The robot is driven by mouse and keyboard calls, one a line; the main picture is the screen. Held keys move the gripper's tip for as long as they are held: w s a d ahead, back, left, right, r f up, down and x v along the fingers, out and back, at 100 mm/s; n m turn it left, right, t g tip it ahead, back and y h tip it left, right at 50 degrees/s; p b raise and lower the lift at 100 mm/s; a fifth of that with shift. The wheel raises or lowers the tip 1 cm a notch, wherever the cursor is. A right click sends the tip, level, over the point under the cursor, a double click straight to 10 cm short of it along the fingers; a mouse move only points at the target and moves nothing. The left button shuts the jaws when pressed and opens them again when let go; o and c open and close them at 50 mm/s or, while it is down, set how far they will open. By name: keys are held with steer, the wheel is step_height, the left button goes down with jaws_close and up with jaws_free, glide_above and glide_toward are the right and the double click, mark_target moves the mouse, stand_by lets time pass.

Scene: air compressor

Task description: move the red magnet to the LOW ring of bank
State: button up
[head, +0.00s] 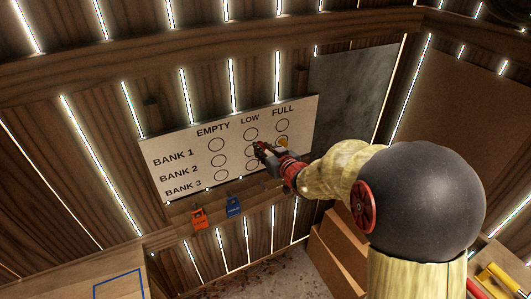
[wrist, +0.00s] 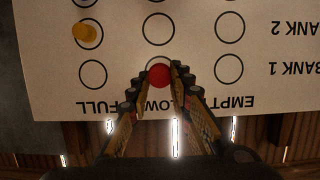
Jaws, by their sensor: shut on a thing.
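The red magnet (wrist: 159,75) is a round disc between my fingertips in the wrist view. My gripper (wrist: 160,88) is shut on it. In that upside-down view it overlaps the LOW ring of the BANK 1 row, whose arc shows behind it. I cannot tell whether the magnet touches the board. The white board (head: 185,153) on the wall has EMPTY, LOW and FULL columns and rows for BANK 1, BANK 2 and BANK 3.
A yellow magnet (head: 283,143) is in the FULL ring of BANK 2. Below the board, an orange tag or lock (head: 199,218) and a blue one (head: 233,206) hang on the ledge. A grey panel (head: 345,90) is to the board's right. Cardboard boxes (head: 340,250) stand below.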

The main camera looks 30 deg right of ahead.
mark_target(259, 142)
steer(key=shift+w+b, duration=0.45)
steer(key=shift+w, duration=2.25)
steer(key=shift+w, duration=0.55)
stand_by(0.4)
steer(key=o, duration=1)
steer(key=shift+s, duration=0.1)
